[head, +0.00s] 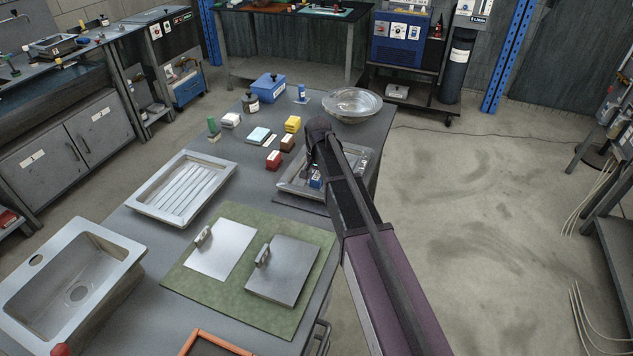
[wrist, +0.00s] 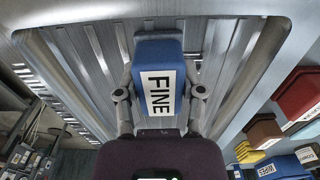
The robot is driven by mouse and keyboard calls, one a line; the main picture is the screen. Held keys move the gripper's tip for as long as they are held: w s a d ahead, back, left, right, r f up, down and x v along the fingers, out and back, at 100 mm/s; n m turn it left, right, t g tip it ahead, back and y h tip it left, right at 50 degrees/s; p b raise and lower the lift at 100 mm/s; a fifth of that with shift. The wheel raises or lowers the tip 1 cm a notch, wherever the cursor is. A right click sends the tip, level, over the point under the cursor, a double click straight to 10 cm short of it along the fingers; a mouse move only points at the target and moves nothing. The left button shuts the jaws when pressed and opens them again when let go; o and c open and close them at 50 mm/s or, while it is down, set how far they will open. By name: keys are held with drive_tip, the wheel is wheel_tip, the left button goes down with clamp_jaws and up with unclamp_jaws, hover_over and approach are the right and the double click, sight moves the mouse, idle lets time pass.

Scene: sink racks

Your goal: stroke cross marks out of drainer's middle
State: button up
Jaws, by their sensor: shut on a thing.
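A grey metal drainer (head: 290,184) with raised ribs lies at the right edge of the bench, partly hidden by my arm. In the wrist view its ribbed floor (wrist: 95,45) fills the upper part. My gripper (wrist: 160,94) is shut on a blue block labelled FINE (wrist: 168,48), with a finger on each side. The block is over the ribs near the middle; I cannot tell whether it touches them. The block also shows in the head view (head: 316,181), below my dark wrist.
Red (head: 273,160) and brown blocks (head: 287,143) stand left of the drainer, with a yellow block (head: 292,124) behind. A steel bowl (head: 352,103) stands beyond. A second ribbed drainer (head: 150,205) and a green mat (head: 190,283) with two metal plates lie nearer.

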drive_tip(key=shift+w+d, duration=0.25)
drive_tip(key=shift+w, duration=0.25)
drive_tip(key=shift+w+d, duration=0.25)
drive_tip(key=shift+w, duration=0.25)
drive_tip(key=shift+w, duration=0.15)
drive_tip(key=shift+w+d, duration=0.4)
drive_tip(key=shift+w, duration=0.35)
drive_tip(key=shift+w+d, duration=0.35)
drive_tip(key=shift+w, duration=0.4)
drive_tip(key=shift+w, duration=0.1)
drive_tip(key=shift+w+d, duration=0.4)
drive_tip(key=shift+w, duration=0.35)
drive_tip(key=shift+w+d, duration=0.35)
drive_tip(key=shift+w, duration=0.4)
drive_tip(key=shift+s+a, duration=0.25)
drive_tip(key=shift+s, duration=0.35)
drive_tip(key=shift+s+a, duration=0.25)
drive_tip(key=shift+s, duration=0.35)
drive_tip(key=shift+s+a, duration=0.25)
drive_tip(key=shift+s, duration=0.35)
